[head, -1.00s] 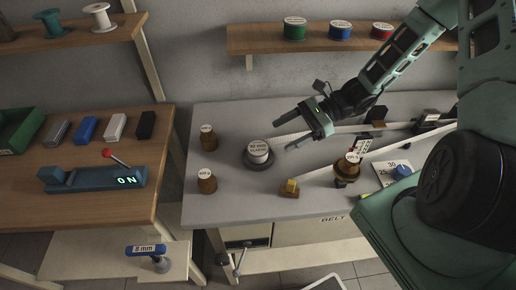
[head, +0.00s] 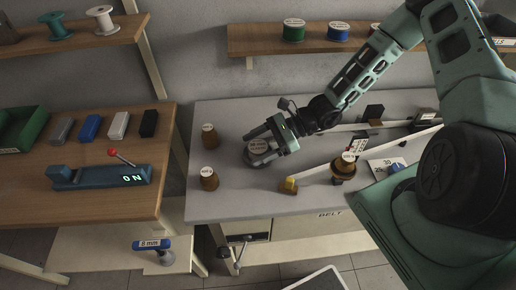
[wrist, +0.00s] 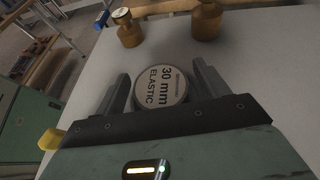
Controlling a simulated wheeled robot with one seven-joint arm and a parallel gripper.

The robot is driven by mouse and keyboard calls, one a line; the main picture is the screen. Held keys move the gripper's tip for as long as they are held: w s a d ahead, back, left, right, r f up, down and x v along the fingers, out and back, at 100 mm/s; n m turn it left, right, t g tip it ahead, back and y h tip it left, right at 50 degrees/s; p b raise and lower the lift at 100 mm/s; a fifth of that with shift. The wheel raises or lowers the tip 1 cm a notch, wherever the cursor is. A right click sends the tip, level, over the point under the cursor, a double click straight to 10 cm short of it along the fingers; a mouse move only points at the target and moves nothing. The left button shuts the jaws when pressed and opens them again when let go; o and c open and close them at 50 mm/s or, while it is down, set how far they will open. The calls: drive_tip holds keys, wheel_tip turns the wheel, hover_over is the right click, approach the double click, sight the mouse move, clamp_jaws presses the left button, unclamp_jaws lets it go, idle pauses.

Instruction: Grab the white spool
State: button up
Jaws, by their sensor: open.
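A white spool (head: 103,20) stands upright on the upper left wooden shelf in the head view, beside a teal spool (head: 56,25). It is not in the wrist view. My gripper (head: 250,149) is open over the grey table, far to the right of and below the white spool in the picture. In the wrist view its two fingers (wrist: 162,85) stand on either side of a round piece labelled "30 mm ELASTIC" (wrist: 162,88). Small gaps seem to show beside it; contact cannot be told. In the head view the gripper partly covers this piece (head: 257,147).
The left bench holds coloured blocks (head: 90,127) and a lever switch (head: 100,176) showing ON. A green spool (head: 293,30) stands on the right shelf.

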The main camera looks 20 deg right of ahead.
drive_tip(key=c, duration=1)
